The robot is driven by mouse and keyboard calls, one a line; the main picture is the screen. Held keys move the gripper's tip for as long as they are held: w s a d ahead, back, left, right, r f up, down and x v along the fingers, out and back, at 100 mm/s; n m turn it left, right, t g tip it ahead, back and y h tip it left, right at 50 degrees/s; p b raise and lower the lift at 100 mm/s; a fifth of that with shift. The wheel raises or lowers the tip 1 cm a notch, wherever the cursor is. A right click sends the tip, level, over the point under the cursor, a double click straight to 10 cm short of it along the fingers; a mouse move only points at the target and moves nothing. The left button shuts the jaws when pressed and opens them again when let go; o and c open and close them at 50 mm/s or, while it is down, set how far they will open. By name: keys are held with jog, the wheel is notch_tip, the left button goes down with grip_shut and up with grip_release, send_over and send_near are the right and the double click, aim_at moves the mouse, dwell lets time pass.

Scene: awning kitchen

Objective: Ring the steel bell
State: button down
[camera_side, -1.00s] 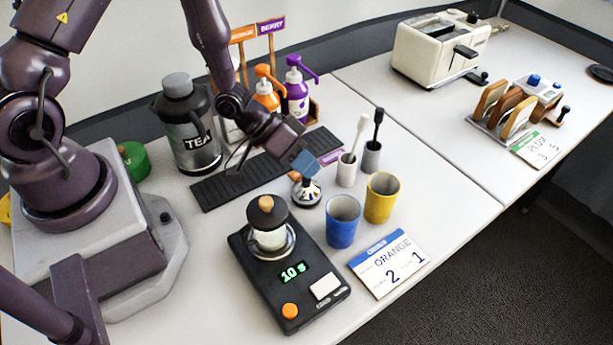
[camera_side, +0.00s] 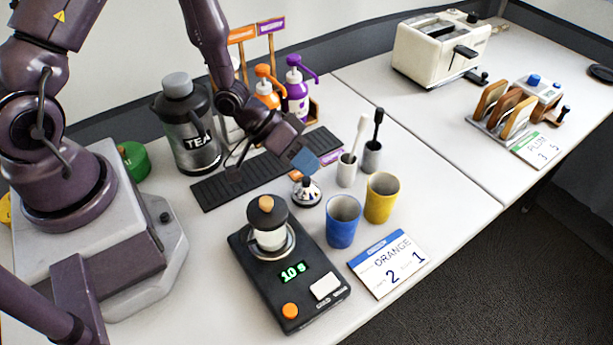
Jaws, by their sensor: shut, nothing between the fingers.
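The steel bell (camera_side: 307,195) is a small shiny dome with a dark knob on top. It stands upright on the white table between the black drip mat and the blue cup. My gripper (camera_side: 304,163) is shut and empty, right above the bell, with its blue end pointing down at the knob. The gap between them looks very small; I cannot tell whether they touch.
A blue cup (camera_side: 342,222) and a yellow cup (camera_side: 381,198) stand close right of the bell. A black scale (camera_side: 297,295) with a jar (camera_side: 270,232) is in front. Stirrer holders (camera_side: 346,172), a tea flask (camera_side: 187,128) and pump bottles (camera_side: 296,92) stand behind.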

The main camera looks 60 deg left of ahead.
jog(key=shift+r, duration=0.3)
jog(key=shift+r, duration=2.5)
jog(key=shift+a, duration=0.1)
jog(key=s+a+r+y, duration=0.2)
jog(key=a+r+y, duration=0.65)
jog(key=r, duration=0.35)
jog(key=s+d+r+h, duration=0.1)
jog(key=s+d+r, duration=0.1)
jog(key=s+r, duration=0.8)
jog(key=s, duration=0.3)
jog(key=shift+s+r+n+g+h, duration=0.3)
jog(key=shift+r+h, duration=0.05)
jog(key=shift+r, duration=0.05)
jog(key=shift+d, duration=0.1)
